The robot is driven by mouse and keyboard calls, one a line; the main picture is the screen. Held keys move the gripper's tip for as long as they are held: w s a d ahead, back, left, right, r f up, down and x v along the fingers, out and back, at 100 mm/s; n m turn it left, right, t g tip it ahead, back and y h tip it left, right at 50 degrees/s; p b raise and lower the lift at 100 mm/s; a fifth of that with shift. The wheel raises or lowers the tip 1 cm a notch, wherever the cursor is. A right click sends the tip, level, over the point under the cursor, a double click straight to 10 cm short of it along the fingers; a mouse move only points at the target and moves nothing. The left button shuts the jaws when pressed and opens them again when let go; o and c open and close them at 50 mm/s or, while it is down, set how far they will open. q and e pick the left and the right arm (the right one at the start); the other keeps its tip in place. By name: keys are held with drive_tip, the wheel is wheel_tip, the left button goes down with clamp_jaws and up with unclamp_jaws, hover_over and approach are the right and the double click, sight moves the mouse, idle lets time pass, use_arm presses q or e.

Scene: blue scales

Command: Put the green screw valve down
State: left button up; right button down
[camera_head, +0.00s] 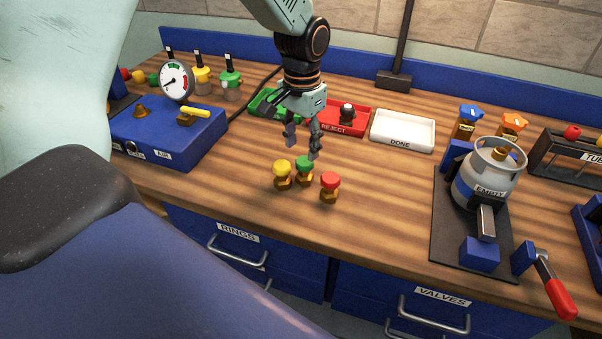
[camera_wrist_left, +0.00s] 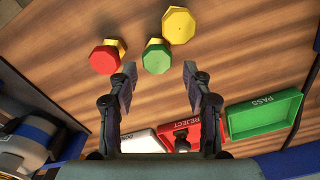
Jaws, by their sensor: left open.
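The green screw valve (camera_head: 304,168) stands upright on the wooden bench, between a yellow valve (camera_head: 282,172) and a red valve (camera_head: 329,187). My left gripper (camera_head: 302,152) is open and empty just above and behind the green valve. In the left wrist view the green valve (camera_wrist_left: 156,57) lies ahead of the gap between the fingers (camera_wrist_left: 161,82), apart from both. The red valve (camera_wrist_left: 104,58) is left of it there, close to the left fingertip, and the yellow valve (camera_wrist_left: 179,25) is beyond it. My right gripper does not show.
Behind the gripper are a green tray (camera_head: 265,106), a red REJECT tray (camera_head: 361,125) holding a dark-and-white valve, and a white DONE tray (camera_head: 402,146). A blue gauge box (camera_head: 160,137) stands left, a grey EMPTY cylinder (camera_head: 470,190) right.

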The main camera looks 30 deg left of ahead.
sight(305, 160)
use_arm(q)
drive_tip(key=f, duration=0.7)
drive_tip(key=shift+w+d, duration=0.15)
drive_tip(key=shift+d, duration=0.1)
drive_tip(key=shift+c, duration=0.2)
drive_tip(key=c, duration=0.6)
drive_tip(key=shift+w, duration=0.1)
clamp_jaws()
wheel_tip(305, 160, up, 10)
drive_tip(key=shift+r, duration=0.1)
